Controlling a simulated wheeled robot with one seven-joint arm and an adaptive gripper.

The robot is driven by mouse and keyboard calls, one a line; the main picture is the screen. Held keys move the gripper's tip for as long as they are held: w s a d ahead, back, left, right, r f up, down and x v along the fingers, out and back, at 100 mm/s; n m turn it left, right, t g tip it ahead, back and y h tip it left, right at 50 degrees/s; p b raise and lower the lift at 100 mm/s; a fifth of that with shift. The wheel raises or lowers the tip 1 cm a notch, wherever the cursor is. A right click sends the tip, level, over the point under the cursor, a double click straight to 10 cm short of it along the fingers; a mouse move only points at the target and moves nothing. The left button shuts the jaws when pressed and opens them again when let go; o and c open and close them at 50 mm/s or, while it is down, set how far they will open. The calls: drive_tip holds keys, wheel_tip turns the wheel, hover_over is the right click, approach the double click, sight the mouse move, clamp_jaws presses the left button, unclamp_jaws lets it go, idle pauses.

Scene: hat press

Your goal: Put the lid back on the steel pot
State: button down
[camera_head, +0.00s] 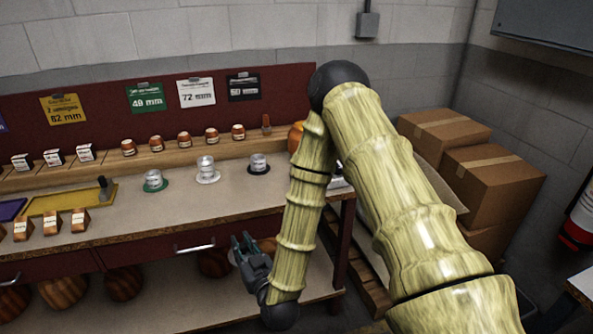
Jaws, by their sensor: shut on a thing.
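My gripper (243,245) is dark grey and hangs in front of the bench's drawer front, below the worktop edge. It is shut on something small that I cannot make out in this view. I see no pot that is clearly the steel pot, and no lid that I can tell for sure. Small silver metal cylinders stand on the worktop: one on a green disc (153,180), one on a white disc (207,170) and one on a black disc (258,164). My gripper is below and apart from them.
The workbench (120,225) has a raised wooden shelf (100,167) with several small brown items. A yellow tray (72,198) lies at left. A drawer handle (195,247) is left of my gripper. Round brown objects (64,291) sit below. Cardboard boxes (490,185) stand at right.

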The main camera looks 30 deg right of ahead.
drive_tip(key=w+d+r+m+h+b, duration=0.15)
drive_tip(key=d+r+b, duration=0.25)
drive_tip(key=d+r, duration=0.55)
drive_tip(key=w+d+r+m+h+b, duration=0.1)
drive_tip(key=w+d+r+h+b, duration=0.2)
drive_tip(key=d+r, duration=0.65)
drive_tip(key=shift+g, duration=0.3)
drive_tip(key=w+d+f, duration=0.1)
drive_tip(key=w+d, duration=0.2)
drive_tip(key=d, duration=0.1)
drive_tip(key=w+d+f, duration=0.1)
drive_tip(key=w+d, duration=0.3)
drive_tip(key=w+d+f, duration=0.1)
drive_tip(key=w+d, duration=0.2)
drive_tip(key=d, duration=0.1)
drive_tip(key=shift+w+f+b, duration=0.2)
drive_tip(key=shift+f+b, duration=0.15)
drive_tip(key=shift+b, duration=0.05)
drive_tip(key=shift+w+d+f, duration=0.2)
drive_tip(key=shift+f, duration=1.6)
drive_tip(key=shift+a, duration=0.1)
drive_tip(key=shift+f, duration=0.35)
drive_tip(key=shift+f+b, duration=0.1)
drive_tip(key=shift+b, duration=0.2)
